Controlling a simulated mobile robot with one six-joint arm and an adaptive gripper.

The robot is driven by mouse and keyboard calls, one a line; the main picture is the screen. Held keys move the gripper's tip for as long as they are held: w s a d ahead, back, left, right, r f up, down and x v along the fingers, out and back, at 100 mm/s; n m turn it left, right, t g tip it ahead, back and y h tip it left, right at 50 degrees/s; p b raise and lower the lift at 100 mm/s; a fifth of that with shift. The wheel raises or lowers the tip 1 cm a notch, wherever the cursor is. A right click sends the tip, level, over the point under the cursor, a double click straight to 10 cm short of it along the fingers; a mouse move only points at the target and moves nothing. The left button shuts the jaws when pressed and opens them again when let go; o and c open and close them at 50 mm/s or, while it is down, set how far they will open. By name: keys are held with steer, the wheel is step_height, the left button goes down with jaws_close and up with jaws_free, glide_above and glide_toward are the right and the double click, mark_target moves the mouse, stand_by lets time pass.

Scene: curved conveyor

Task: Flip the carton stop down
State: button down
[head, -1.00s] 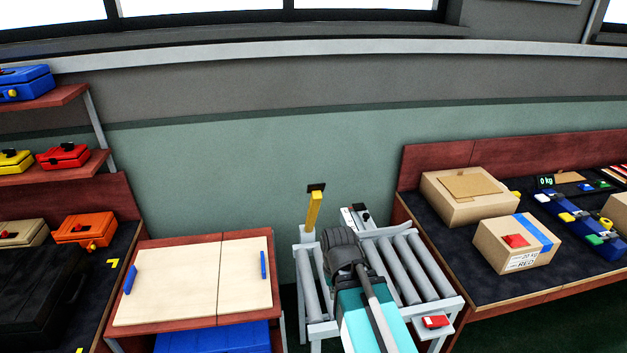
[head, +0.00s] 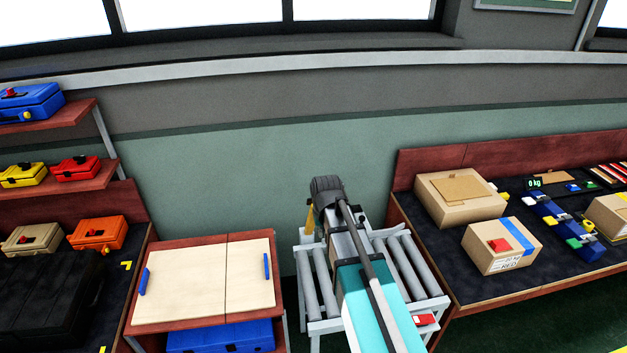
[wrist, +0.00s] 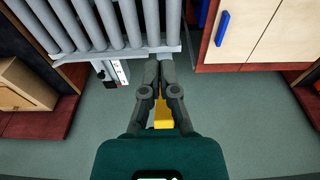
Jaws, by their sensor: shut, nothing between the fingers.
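The yellow carton stop (head: 310,220) stands upright at the far end of the roller conveyor, mostly hidden behind my arm in the head view. In the wrist view its yellow part (wrist: 163,117) shows below and between my finger links. My gripper (wrist: 165,62) is shut and empty, its fingertips over the conveyor's end rail. I cannot tell whether the fingers touch the stop. In the head view my arm's dark end hides the fingers.
The roller conveyor (head: 408,268) has bare rollers. A small white unit with red marks (wrist: 117,73) sits at its end. A cabinet with a pale top (head: 205,285) stands left. A bench with cartons (head: 500,246) stands right.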

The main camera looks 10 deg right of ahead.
steer(key=w+r+t+p, duration=0.1)
steer(key=w+r+p, duration=1.2)
steer(key=w+r, duration=0.2)
steer(key=shift+t, duration=0.3)
steer(key=shift+w+f, duration=0.1)
steer(key=shift+s+f+b, duration=0.2)
steer(key=shift+f+b, duration=2.6)
steer(key=shift+b, duration=0.1)
steer(key=shift+s+f+b, duration=0.2)
steer(key=shift+f+b, duration=2.6)
steer(key=shift+b, duration=0.05)
